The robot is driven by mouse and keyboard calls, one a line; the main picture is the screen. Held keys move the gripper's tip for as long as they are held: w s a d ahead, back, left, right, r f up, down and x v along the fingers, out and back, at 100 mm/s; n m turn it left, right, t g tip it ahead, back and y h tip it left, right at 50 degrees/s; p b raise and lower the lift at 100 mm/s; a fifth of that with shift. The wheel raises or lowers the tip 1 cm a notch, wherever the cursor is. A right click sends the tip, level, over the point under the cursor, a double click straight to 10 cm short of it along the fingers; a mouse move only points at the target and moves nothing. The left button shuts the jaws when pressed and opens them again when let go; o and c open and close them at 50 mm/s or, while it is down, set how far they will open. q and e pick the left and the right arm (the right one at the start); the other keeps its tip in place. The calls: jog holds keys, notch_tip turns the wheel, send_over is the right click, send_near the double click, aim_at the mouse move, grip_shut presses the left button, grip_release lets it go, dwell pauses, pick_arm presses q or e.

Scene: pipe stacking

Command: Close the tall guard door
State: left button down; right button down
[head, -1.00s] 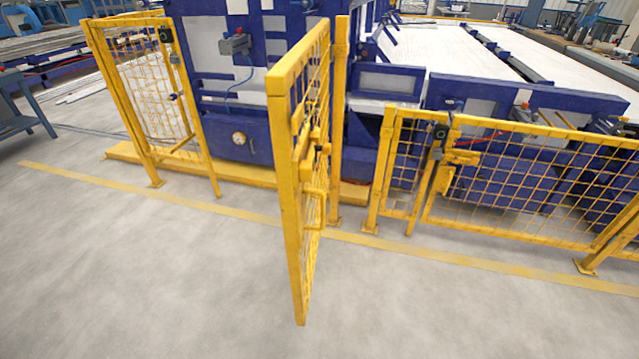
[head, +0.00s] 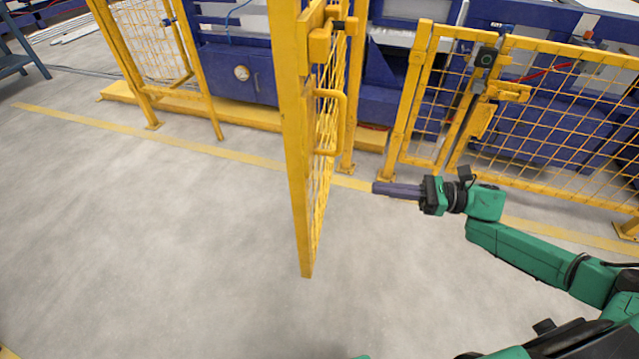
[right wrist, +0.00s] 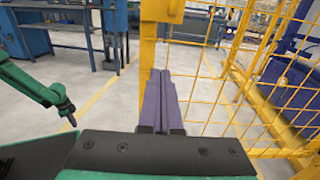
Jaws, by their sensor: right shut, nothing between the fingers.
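The tall guard door (head: 291,150) is a yellow mesh panel, standing open and swung out toward me, seen nearly edge-on. Its yellow pull handle (head: 343,122) is on the right-hand face, with a latch block (head: 320,45) above. My right gripper (head: 376,188) is shut and empty, to the right of the door and lower than the handle, with a visible gap. In the right wrist view its purple fingers (right wrist: 162,80) point at the door's yellow edge post (right wrist: 147,40) and mesh. My left gripper (right wrist: 70,121) shows small at the left there; its jaws are unclear.
A fixed frame (head: 130,60) with mesh stands at the left. A low mesh gate (head: 570,110) with posts stands behind my right arm. Blue machinery (head: 235,85) is behind the fence line. The grey floor (head: 150,260) in front and left of the door is clear.

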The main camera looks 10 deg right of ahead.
aim_at(314, 180)
jog(key=x, duration=1.1)
jog(key=shift+w+a+r+p, duration=0.1)
jog(key=shift+w+a+p, duration=0.1)
jog(key=shift+a+p, duration=0.1)
jog(key=shift+w+a, duration=0.15)
jog(key=shift+a, duration=0.15)
pick_arm(q)
jog(key=shift+s+a+f, duration=0.2)
jog(key=shift+s, duration=0.6)
jog(key=shift+w, duration=0.1)
pick_arm(e)
jog(key=shift+a, duration=0.1)
